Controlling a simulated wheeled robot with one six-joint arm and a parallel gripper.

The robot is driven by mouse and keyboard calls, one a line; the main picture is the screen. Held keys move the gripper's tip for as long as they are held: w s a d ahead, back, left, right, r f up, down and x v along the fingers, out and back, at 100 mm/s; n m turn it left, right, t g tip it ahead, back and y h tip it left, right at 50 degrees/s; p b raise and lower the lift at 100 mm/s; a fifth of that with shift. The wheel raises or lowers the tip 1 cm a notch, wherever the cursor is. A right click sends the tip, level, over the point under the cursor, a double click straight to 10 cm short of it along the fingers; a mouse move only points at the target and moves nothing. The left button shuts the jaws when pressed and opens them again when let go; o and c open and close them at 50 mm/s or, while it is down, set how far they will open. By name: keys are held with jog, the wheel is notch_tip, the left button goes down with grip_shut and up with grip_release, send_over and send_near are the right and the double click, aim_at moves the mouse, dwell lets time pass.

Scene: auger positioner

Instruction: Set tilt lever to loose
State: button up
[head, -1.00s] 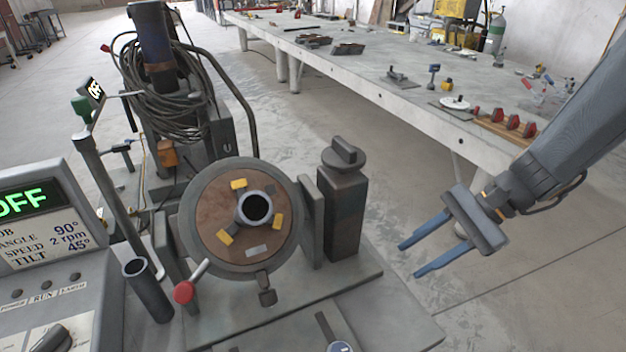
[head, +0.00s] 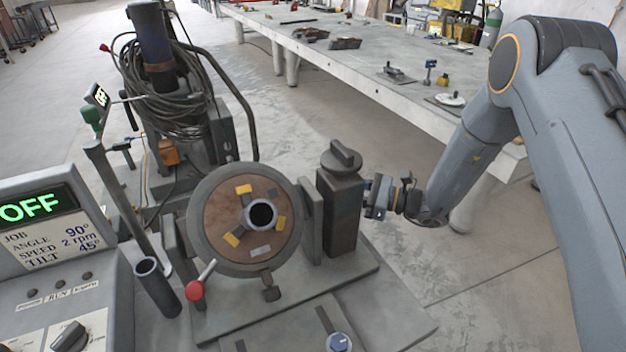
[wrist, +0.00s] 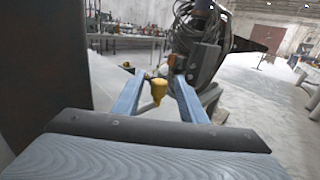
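The auger positioner's round tilted faceplate (head: 246,252) stands between two grey brackets. A short lever with a red ball knob (head: 195,289) sticks out at its lower left; I cannot tell if this is the tilt lever. My gripper (wrist: 157,95) is open, its two blue fingers apart. In the wrist view a yellow knob (wrist: 158,88) on a grey stem shows in the gap between the fingers. I cannot tell if it is within reach. No lever label is readable.
The control box (head: 60,270) at left reads OFF. A long workbench (head: 370,75) runs at back right. The post's dark side (wrist: 45,60) is close at the wrist view's left.

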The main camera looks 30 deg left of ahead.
jog(key=a, duration=0.2)
jog(key=a+p, duration=0.1)
jog(key=a, duration=0.2)
jog(key=shift+s+a, duration=0.35)
jog(key=shift+c, duration=0.3)
grip_shut()
